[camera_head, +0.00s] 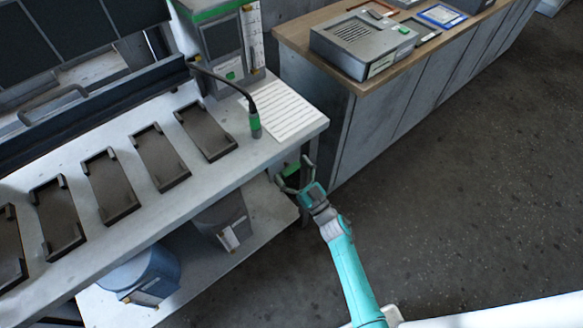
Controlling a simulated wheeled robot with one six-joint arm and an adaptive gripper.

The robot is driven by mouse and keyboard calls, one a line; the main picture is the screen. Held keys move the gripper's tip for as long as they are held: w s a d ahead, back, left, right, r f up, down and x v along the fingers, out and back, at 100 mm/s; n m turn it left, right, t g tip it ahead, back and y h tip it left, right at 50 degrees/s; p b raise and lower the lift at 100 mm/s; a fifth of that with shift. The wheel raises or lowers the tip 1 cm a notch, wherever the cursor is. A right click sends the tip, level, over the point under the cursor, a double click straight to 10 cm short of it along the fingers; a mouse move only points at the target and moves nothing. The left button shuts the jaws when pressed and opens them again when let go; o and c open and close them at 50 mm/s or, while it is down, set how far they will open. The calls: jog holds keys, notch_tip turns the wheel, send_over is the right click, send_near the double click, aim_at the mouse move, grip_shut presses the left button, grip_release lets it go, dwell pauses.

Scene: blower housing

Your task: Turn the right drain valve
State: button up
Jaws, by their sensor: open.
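My gripper (293,172) is open at the front right corner of the grey bench, on the end of my teal arm. A small green part (292,171) shows between its fingers, just below the bench edge. I cannot tell whether this is the right drain valve, or whether the fingers touch it. The gripper partly hides this part. No other valve can be made out clearly.
The bench (225,180) holds several dark trays, a white printed sheet (278,110) and a black hose with a green end (254,125). A wood-topped cabinet (350,125) is behind right. The floor at right is clear.

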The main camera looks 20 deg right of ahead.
jog(key=c, duration=1.1)
jog(key=shift+c, duration=0.2)
jog(key=shift+n, duration=0.5)
jog(key=n+g+y, duration=0.1)
jog(key=n+y, duration=0.1)
jog(key=n, duration=0.2)
jog(key=n+g+y, duration=0.1)
jog(key=n, duration=0.2)
jog(key=n+g+y, duration=0.1)
jog(key=n, duration=0.2)
jog(key=shift+a+y, duration=0.15)
jog(key=shift+y, duration=0.15)
jog(key=n+g, duration=0.1)
jog(key=n, duration=0.1)
jog(key=n+g, duration=0.1)
jog(key=n, duration=0.1)
jog(key=shift+n+y, duration=0.3)
jog(key=shift+n, duration=0.1)
jog(key=shift+s+a+f+n+g, duration=0.1)
jog(key=shift+n+g, duration=0.35)
jog(key=shift+n, duration=0.65)
jog(key=shift+a+f+n+g, duration=0.1)
jog(key=shift+n+g, duration=0.35)
jog(key=shift+n, duration=0.65)
